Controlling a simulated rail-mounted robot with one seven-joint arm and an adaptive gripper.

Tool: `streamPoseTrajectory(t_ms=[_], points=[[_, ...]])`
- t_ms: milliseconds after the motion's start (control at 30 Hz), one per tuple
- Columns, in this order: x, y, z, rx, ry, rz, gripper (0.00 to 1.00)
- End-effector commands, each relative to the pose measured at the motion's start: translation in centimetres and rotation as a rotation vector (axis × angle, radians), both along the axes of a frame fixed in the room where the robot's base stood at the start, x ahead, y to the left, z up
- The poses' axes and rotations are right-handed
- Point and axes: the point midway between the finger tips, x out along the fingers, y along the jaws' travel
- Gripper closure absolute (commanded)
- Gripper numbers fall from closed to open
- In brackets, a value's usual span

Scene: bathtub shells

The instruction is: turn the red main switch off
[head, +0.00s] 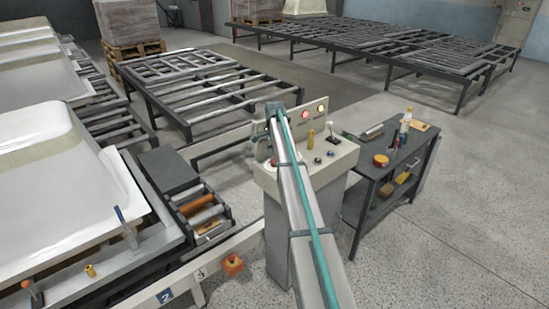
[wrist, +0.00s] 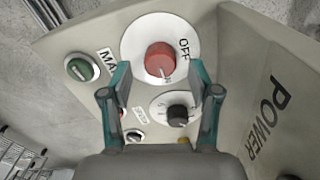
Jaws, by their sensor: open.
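The red main switch (wrist: 160,59) is a round red knob on a white disc. The word OFF stands at the disc's upper right. A pale mark on the knob points down toward the lower side of the disc, not at OFF. My gripper (wrist: 160,76) is open, its teal-backed fingers apart on the left and right below the knob. I see no contact with it; the exact distance is unclear.
A green knob (wrist: 82,67) sits left of the switch, and a black knob (wrist: 177,114) sits below it. A panel marked POWER (wrist: 265,90) rises at right. In the head view, a dark cart (head: 425,150) with bottles and tools stands right of the console.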

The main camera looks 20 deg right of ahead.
Motion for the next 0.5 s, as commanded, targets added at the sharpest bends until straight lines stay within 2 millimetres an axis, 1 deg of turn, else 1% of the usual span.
streamPoseTrajectory(t_ms=[100, 200, 500], points=[[0.0, 0.0, -1.0, 0.000, 0.000, 0.000, 0.39], [0.0, 0.0, -1.6, 0.000, 0.000, 0.000, 0.39], [0.0, 0.0, -1.9, 0.000, -0.001, 0.000, 0.39]])
